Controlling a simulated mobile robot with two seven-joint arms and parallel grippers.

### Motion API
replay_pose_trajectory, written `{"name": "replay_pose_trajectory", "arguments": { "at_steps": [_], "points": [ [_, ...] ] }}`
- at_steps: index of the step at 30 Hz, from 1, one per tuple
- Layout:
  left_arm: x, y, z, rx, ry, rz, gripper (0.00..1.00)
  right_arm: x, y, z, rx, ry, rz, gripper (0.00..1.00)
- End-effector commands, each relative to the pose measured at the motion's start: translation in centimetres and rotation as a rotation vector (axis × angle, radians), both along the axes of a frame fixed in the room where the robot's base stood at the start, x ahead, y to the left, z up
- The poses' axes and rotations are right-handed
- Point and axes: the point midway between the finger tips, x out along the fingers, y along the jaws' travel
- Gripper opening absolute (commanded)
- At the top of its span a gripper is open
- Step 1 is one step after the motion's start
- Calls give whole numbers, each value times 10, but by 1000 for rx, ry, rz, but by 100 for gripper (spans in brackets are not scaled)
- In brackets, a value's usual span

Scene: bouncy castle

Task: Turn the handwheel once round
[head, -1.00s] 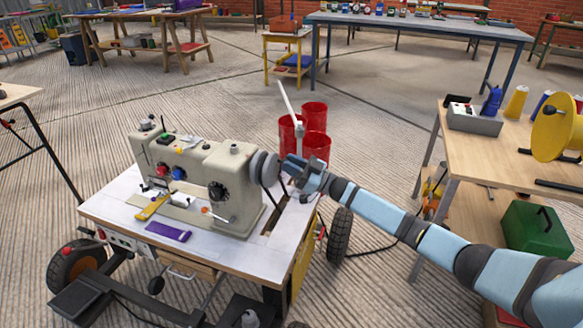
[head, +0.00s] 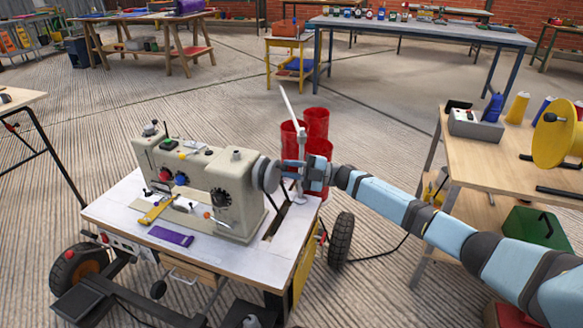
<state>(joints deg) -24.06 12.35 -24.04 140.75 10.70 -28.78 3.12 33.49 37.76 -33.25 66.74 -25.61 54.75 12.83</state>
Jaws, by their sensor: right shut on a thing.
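The handwheel (head: 266,175) is a grey disc on the right end of a cream sewing machine (head: 208,188). The machine stands on a white-topped wheeled table (head: 126,215). My right gripper (head: 289,169) reaches in from the right and is shut at the handwheel's outer right side. The fingertips are small and partly merge with the wheel, so the exact contact point is hard to see. My left gripper is not in view.
Red cylinders (head: 317,122) stand behind my right gripper, with a thin white upright arm (head: 291,108) in front of them. A wooden bench (head: 487,160) stands at right.

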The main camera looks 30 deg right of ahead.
Motion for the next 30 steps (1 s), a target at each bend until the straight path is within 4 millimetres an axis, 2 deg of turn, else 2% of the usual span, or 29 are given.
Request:
{"name": "replay_pose_trajectory", "arguments": {
  "at_steps": [10,27,28,30],
  "points": [
    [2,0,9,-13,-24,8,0,-4,4,1,-116,-101,2,0],
    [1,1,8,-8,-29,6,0,-5,5,0,-139,-122,1,0],
    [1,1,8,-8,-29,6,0,-5,5,0,-139,-122,1,24],
    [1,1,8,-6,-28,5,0,-4,5,0,-139,-122,1,41]
  ]
}}
